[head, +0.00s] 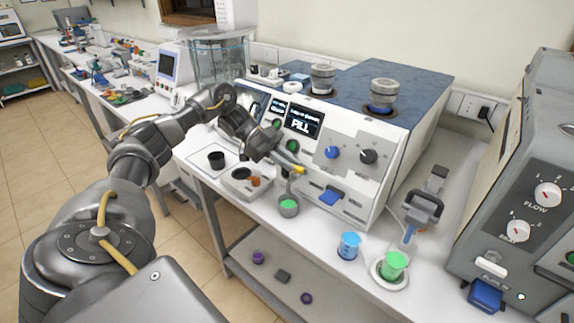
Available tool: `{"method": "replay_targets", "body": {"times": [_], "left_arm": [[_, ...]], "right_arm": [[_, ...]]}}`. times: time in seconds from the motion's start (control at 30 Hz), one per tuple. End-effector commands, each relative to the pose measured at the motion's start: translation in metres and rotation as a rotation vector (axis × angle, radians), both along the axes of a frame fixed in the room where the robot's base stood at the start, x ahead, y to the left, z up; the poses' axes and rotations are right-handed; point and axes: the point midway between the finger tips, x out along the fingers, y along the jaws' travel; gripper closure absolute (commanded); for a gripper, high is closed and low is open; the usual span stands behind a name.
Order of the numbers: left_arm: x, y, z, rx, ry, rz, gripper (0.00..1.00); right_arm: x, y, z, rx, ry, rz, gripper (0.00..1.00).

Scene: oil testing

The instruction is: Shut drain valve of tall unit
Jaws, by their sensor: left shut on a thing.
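A white bench unit with a blue marbled top (420,78) has a display reading "FILL" (304,122). A yellow-tipped lever (298,169) is on its front, above a small grey cup (288,208) with green contents. My left gripper (280,160) reaches in from the left and is shut on this lever; its fingers partly hide the lever and its mount. I cannot tell from the picture which way the lever is turned. A grey unit (500,170) with FLOW knobs stands at the right, cut by the picture edge. My right gripper is not in view.
A blue beaker (349,246) and a green beaker (395,265) on a white dish stand at the bench front. A grey and blue fixture (424,205) stands behind them. A shelf (325,280) lies below.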

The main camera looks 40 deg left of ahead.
Motion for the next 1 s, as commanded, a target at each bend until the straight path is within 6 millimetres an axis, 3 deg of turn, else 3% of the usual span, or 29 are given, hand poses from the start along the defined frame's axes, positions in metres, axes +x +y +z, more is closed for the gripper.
{"method": "replay_targets", "body": {"times": [0.6, 0.63, 0.77, 1.0], "left_arm": [[-0.0001, -0.0004, -0.0022, 0.002, 0.004, -0.026, 1.00], [-0.0001, -0.0004, -0.0022, 0.002, 0.004, -0.026, 0.82], [-0.0002, -0.0002, -0.0018, 0.002, 0.003, -0.025, 0.65], [0.0000, 0.0001, -0.0011, 0.001, 0.002, -0.024, 0.64]], "right_arm": [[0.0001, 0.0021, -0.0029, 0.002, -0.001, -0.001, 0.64], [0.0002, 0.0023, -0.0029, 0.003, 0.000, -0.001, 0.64], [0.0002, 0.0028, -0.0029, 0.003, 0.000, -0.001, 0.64], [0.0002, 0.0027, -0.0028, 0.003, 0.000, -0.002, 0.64]]}}
